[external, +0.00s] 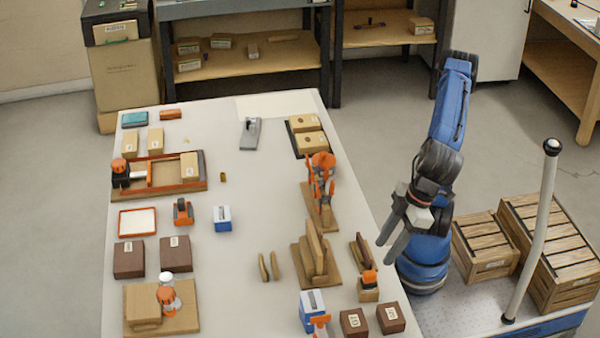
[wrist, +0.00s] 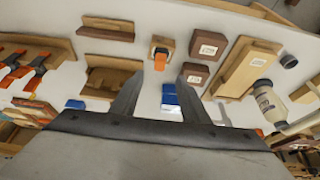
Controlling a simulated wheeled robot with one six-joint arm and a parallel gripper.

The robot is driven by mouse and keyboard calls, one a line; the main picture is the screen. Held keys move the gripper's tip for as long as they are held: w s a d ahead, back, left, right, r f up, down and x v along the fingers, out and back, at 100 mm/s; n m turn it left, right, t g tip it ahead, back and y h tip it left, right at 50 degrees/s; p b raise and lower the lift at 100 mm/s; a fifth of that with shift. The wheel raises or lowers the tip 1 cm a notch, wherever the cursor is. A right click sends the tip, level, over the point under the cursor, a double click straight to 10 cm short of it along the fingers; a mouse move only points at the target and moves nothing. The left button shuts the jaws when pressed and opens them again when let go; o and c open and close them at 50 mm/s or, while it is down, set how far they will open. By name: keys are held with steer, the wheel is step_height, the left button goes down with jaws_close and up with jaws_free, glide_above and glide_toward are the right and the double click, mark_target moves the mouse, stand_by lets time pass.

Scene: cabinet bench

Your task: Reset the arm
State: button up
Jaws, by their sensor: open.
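My gripper (external: 396,228) is open and empty, held above the right edge of the white table (external: 236,195). My blue and black arm bends up behind it from its base at the table's right side. In the wrist view the two dark fingers of my gripper (wrist: 158,98) stand apart with nothing between them but the view of the bench. A blue and white box (wrist: 170,96) shows beyond the fingers, and an orange-topped wooden block (wrist: 161,52) lies farther up in that view. Neither touches the fingers.
Near my gripper on the table stand a wooden holder (external: 316,262), an orange-topped block (external: 369,285) and two brown boxes (external: 390,318). Wooden crates (external: 486,246) and a pale post (external: 533,230) are at the right. The table's middle has bare room.

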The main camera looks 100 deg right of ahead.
steer(key=shift+v, duration=0.85)
steer(key=shift+d, duration=0.1)
steer(key=d+f, duration=0.3)
steer(key=d, duration=1)
steer(key=d+f, duration=0.3)
steer(key=d, duration=0.9)
steer(key=shift+m+g, duration=0.3)
steer(key=shift+g, duration=0.2)
steer(key=s+d+f, duration=0.1)
steer(key=d+f, duration=0.1)
steer(key=d, duration=0.2)
steer(key=s+d+f, duration=0.2)
steer(key=d, duration=0.1)
steer(key=s+d+f, duration=0.2)
steer(key=d, duration=0.2)
steer(key=shift+d+f, duration=0.2)
steer(key=shift+d, duration=0.15)
steer(key=s+d+f+t, duration=0.1)
steer(key=s+d+f, duration=0.5)
steer(key=f, duration=0.2)
steer(key=shift+s+f, duration=0.3)
steer(key=shift+f, duration=0.05)
